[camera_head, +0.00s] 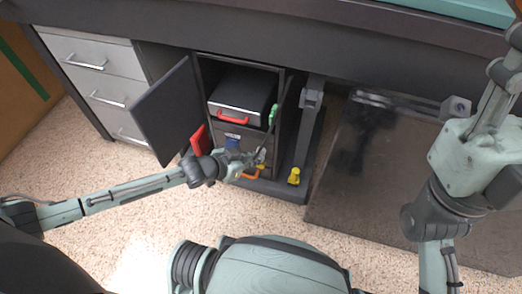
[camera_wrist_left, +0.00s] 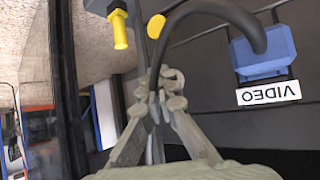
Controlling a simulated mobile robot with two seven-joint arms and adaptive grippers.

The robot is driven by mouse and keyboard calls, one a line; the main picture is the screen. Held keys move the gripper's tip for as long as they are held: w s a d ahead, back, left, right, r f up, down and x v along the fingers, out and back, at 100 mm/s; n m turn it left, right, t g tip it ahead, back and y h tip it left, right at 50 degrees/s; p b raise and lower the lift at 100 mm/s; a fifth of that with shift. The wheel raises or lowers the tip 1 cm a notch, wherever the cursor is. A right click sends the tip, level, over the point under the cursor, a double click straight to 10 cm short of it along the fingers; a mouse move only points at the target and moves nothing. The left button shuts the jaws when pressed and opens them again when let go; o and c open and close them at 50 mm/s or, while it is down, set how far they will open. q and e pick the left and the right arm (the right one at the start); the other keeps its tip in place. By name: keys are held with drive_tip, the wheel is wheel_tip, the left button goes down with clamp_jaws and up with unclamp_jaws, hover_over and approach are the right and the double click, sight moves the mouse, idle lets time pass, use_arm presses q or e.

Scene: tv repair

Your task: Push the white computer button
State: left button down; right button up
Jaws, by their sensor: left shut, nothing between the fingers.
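I cannot make out a white computer button in either view. My left gripper (camera_head: 258,160) reaches into the front of an open dark cabinet (camera_head: 292,160) under the desk. In the left wrist view the left gripper (camera_wrist_left: 168,80) has its fingertips together, with nothing held. A black curved cable (camera_wrist_left: 215,10) passes close by the fingertips; I cannot tell if they touch. A blue connector (camera_wrist_left: 263,52) with a white "VIDEO" label (camera_wrist_left: 268,93) is to their right. My right arm shows at the right of the head view, but its gripper is out of frame.
The cabinet's left door (camera_head: 165,110) stands open. Inside is a dark unit with a red handle (camera_head: 232,121). A yellow plug (camera_head: 294,176) is at the cabinet's right; a yellow plug also shows in the left wrist view (camera_wrist_left: 120,32). Grey drawers (camera_head: 95,75) stand left. Speckled floor lies in front.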

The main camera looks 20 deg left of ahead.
use_arm(q)
drive_tip(key=shift+r, duration=0.2)
drive_tip(key=s+p, duration=0.4)
drive_tip(key=s, duration=0.2)
idle(0.4)
